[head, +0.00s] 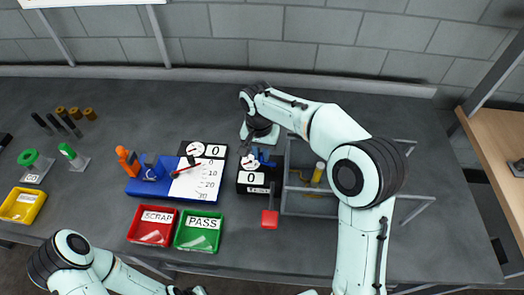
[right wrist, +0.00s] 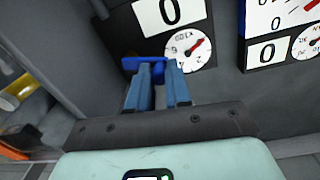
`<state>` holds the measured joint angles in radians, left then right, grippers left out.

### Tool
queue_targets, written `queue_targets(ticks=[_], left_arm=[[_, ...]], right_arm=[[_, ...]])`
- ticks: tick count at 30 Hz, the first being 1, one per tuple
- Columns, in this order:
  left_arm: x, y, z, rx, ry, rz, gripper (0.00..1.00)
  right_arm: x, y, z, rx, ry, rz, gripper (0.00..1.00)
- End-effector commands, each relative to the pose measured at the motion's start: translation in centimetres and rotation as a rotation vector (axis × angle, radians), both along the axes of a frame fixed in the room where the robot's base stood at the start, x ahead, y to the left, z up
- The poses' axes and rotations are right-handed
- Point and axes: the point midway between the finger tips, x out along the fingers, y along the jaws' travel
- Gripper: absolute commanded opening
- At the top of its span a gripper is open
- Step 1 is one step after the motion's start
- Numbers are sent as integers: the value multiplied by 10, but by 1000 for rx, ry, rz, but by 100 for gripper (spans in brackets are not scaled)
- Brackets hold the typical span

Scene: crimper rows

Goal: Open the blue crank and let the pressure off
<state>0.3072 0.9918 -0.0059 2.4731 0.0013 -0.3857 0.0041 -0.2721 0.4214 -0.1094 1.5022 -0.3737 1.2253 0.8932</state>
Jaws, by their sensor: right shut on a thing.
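The blue crank (right wrist: 130,64) shows in the right wrist view as a short blue bar at my fingertips, beside a round gauge (right wrist: 188,50) with a red needle. My right gripper (right wrist: 158,72), with blue fingers, is shut on it. My right gripper (head: 265,157) reaches down there from above, and the grip is too small to make out. My left arm is at the bottom left; its gripper is not visible.
Left of the box is a blue stand (head: 150,191) with a second gauge panel (head: 203,172). In front are a red SCRAP tray (head: 150,238) and a green PASS tray (head: 190,242).

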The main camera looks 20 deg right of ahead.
Motion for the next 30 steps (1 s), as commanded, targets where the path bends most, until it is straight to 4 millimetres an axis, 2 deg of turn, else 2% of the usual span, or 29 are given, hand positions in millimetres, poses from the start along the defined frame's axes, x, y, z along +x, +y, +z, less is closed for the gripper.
queue_targets(ticks=[9,10,12,23,26,30], left_arm=[[0,0,0,0,0,0,0],[0,0,0,0,0,0,0],[0,0,0,0,0,0,0],[1,0,1,0,-1,0,0],[3,0,3,0,-3,0,0],[9,0,10,0,-11,0,0]], right_arm=[[-1,0,-1,0,3,1,0],[-1,0,-1,0,3,1,22],[-1,0,-1,0,3,1,44],[0,0,3,0,0,0,44],[1,1,15,1,-3,0,44],[3,2,45,2,-6,0,44]])
